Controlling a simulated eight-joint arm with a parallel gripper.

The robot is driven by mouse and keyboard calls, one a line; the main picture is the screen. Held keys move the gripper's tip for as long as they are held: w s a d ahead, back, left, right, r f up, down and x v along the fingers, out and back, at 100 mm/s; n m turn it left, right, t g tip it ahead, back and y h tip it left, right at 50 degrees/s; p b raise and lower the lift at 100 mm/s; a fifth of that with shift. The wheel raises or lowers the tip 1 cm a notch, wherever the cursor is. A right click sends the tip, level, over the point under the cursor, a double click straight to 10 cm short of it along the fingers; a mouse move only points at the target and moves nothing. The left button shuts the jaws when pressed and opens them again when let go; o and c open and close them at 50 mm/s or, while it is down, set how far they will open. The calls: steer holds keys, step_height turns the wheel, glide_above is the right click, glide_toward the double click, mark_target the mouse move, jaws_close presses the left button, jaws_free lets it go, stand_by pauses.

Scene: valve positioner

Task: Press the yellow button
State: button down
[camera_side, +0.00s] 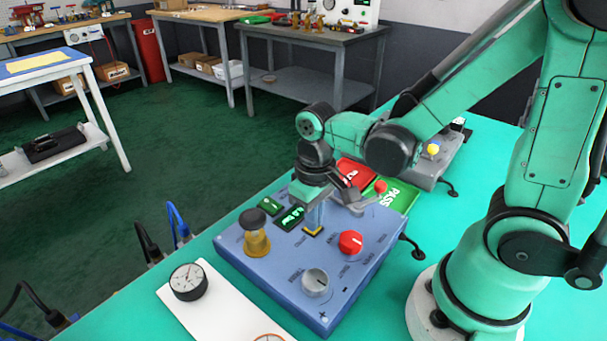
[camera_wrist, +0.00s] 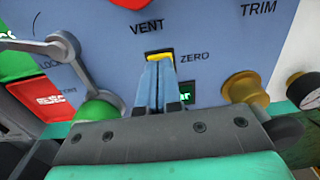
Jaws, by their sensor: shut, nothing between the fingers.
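The blue-grey panel box (camera_side: 262,275) lies on the teal bench. The yellow button (camera_wrist: 160,51) is a small rectangle in a dark frame next to the label ZERO in the wrist view. Only a thin yellow edge of it (camera_side: 314,234) shows below my fingertips in the side view. My gripper (camera_wrist: 156,64) is shut and empty, with its blue fingers side by side and their tips at the button. It points down at the panel in the side view (camera_side: 313,227). The fingers hide part of the button, and I cannot tell whether they touch or press it.
A lever (camera_side: 357,205) and green displays (camera_side: 291,217) are close by. A gauge (camera_side: 188,281) lies beside the box.

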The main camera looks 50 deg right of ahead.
steer(key=shift+f, duration=0.55)
steer(key=shift+r, duration=0.1)
steer(key=shift+r, duration=4.15)
steer(key=t, duration=0.2)
steer(key=d+r+t, duration=0.1)
steer(key=t, duration=0.1)
steer(key=w+r+t, duration=0.1)
steer(key=t, duration=0.2)
steer(key=shift+w+d, duration=0.1)
steer(key=shift+d, duration=0.1)
